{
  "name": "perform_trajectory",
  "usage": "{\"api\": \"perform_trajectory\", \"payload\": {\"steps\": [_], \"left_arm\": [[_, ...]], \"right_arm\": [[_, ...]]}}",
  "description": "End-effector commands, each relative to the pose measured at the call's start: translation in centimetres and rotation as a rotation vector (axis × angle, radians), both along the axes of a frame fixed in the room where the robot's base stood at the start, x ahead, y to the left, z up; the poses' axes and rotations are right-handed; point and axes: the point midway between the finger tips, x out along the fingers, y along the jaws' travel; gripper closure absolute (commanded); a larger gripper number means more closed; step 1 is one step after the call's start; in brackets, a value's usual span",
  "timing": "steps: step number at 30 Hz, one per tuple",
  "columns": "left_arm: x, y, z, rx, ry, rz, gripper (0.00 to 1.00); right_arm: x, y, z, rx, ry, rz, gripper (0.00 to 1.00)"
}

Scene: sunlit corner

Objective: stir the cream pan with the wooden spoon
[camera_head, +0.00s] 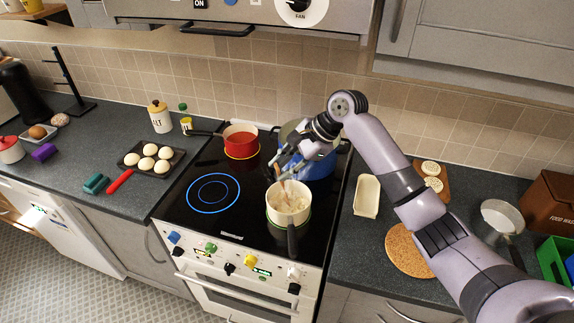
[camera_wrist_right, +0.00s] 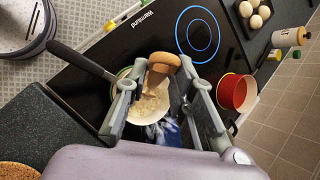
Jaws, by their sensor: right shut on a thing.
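The cream pan (camera_head: 301,216) stands on the front right of the black hob, its dark handle pointing to the front. It holds a pale, lumpy mix. My right gripper (camera_head: 284,170) is above the pan, shut on the wooden spoon (camera_head: 286,190). The spoon slants down, its lower end inside the pan at the mix. In the right wrist view, the spoon's thick brown end (camera_wrist_right: 163,66) shows between the two fingers, with the cream pan (camera_wrist_right: 150,108) beyond. How deep the spoon's tip sits is hidden. My left gripper is not in view.
A blue pot (camera_head: 322,168) stands right behind the cream pan, partly hidden by my gripper. A red pan (camera_head: 240,140) is at the back left of the hob. The front left ring (camera_head: 213,193) is bare. A cream dish (camera_head: 367,195) and cork mat (camera_head: 405,252) lie to the right.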

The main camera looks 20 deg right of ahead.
Motion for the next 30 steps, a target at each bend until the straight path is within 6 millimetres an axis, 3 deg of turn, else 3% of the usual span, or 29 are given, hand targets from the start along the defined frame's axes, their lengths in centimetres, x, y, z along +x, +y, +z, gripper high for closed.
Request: {"api": "perform_trajectory", "payload": {"steps": [13, 30], "left_arm": [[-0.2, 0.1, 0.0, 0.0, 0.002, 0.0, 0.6], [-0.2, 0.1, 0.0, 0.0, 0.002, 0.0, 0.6]], "right_arm": [[-0.2, 0.1, 0.2, 0.0, -0.001, 0.0, 1.0], [-1.7, 1.1, 4.4, 0.001, -0.003, 0.001, 1.0]]}}
